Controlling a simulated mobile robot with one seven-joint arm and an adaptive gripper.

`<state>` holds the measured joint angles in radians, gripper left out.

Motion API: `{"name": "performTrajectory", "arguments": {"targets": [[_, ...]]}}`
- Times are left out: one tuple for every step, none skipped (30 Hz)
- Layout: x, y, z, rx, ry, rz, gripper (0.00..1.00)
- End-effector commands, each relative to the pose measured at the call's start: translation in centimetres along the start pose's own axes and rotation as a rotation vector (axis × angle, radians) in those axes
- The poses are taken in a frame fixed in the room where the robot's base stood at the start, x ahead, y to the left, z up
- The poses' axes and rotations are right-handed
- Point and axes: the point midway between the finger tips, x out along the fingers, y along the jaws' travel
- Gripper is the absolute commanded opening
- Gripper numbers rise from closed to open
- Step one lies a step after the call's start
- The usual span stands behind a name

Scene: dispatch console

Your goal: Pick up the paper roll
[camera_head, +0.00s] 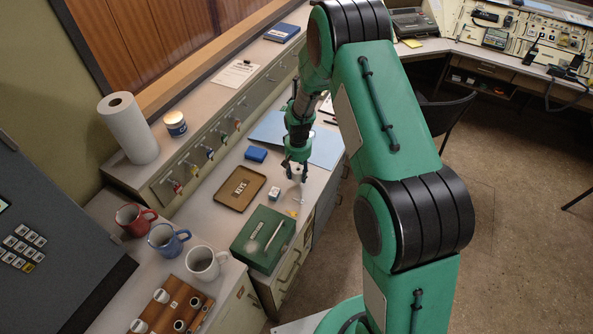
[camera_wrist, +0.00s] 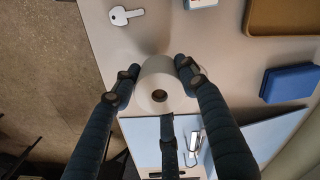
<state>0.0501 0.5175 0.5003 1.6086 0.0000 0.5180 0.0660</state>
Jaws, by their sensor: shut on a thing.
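A small white paper roll (camera_wrist: 160,76) with a dark core hole stands between my fingers in the wrist view. My gripper (camera_head: 296,168) is shut on its sides, with dark fingers on the left and right of it and one below in the wrist view. In the head view the roll is a small pale patch between the fingertips, mostly hidden. The gripper is low over the desk, close to the blue folder. I cannot tell whether the roll touches the desk.
A brown KEYS tray (camera_head: 239,188), a blue box (camera_head: 256,154), a small white box (camera_head: 275,194) and a green cash box (camera_head: 262,240) are left of the gripper. A key (camera_wrist: 126,15) lies nearby. A large paper towel roll (camera_head: 128,128) stands on the back ledge. Mugs stand front left.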

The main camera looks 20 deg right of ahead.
Motion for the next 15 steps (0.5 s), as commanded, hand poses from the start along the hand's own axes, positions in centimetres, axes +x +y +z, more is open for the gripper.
{"name": "performTrajectory", "arguments": {"targets": [[-0.3,0.1,0.9,0.000,0.001,0.000,0.16],[-0.4,0.1,1.5,0.000,0.002,0.000,0.16],[-0.5,0.2,2.2,0.000,0.003,0.000,0.16],[-0.5,0.2,2.9,0.000,0.001,0.000,0.16],[-0.6,0.2,3.5,0.000,0.001,0.000,0.16],[-0.7,0.3,4.3,0.000,0.003,0.000,0.16],[-0.7,0.3,4.9,0.000,0.002,0.000,0.16],[-0.8,0.4,5.6,0.000,0.002,0.000,0.16],[-0.8,0.4,6.4,0.000,0.002,0.000,0.16],[-0.9,0.5,7.0,0.000,0.003,0.000,0.16],[-0.9,0.5,7.6,0.000,0.002,0.000,0.16],[-1.0,0.6,8.3,0.000,0.002,0.000,0.16],[-1.1,0.6,8.8,0.000,0.003,0.000,0.16],[-1.1,0.7,9.4,0.000,0.002,0.000,0.16],[-1.1,0.7,10.0,0.000,0.003,0.000,0.16]]}}
